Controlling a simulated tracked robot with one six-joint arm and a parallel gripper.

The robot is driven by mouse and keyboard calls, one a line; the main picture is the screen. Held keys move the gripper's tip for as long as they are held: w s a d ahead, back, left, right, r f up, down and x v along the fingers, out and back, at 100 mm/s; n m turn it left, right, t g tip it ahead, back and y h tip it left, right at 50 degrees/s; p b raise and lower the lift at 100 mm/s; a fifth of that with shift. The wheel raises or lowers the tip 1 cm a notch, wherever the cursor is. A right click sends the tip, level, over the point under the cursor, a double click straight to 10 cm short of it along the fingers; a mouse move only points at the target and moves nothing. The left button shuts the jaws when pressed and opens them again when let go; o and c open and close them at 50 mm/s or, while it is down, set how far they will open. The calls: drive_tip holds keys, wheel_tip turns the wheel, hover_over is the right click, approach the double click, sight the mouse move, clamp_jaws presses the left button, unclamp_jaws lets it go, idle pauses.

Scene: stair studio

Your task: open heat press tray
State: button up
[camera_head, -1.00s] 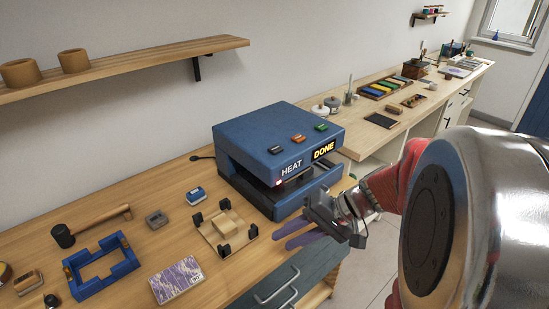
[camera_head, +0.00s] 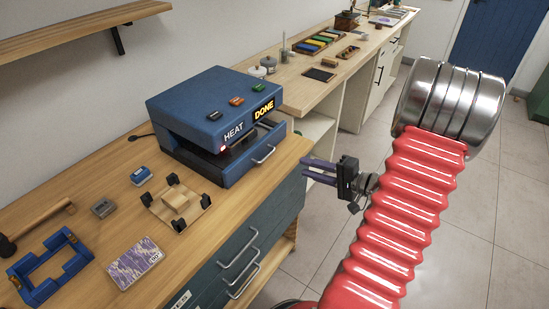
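The blue heat press (camera_head: 218,108) stands on the wooden workbench, its panel reading HEAT and DONE. Its tray (camera_head: 240,158) is the lower front part with a metal handle (camera_head: 264,155); a dark slot shows between the tray and the upper body. How far the tray is out I cannot tell. My gripper (camera_head: 306,171) is to the right of the handle, beyond the bench's front edge and apart from the press. Its two purple fingers point left toward the press. They show a narrow gap between them, with nothing held.
On the bench lie a wooden jig with black clamps (camera_head: 176,201), a blue frame (camera_head: 48,268), a patterned card (camera_head: 135,262), a mallet (camera_head: 38,224) and small blocks. Drawers with metal handles (camera_head: 240,252) are below the front edge. Tiled floor (camera_head: 330,245) is open at the right.

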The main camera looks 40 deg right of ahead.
sight(268, 156)
drive_tip(key=shift+w+a, duration=0.1)
drive_tip(key=x, duration=1.3)
drive_tip(key=shift+w+a+f, duration=0.1)
drive_tip(key=shift+w+a, duration=0.05)
drive_tip(key=shift+w, duration=0.1)
clamp_jaws()
drive_tip(key=shift+f, duration=0.1)
idle(1.3)
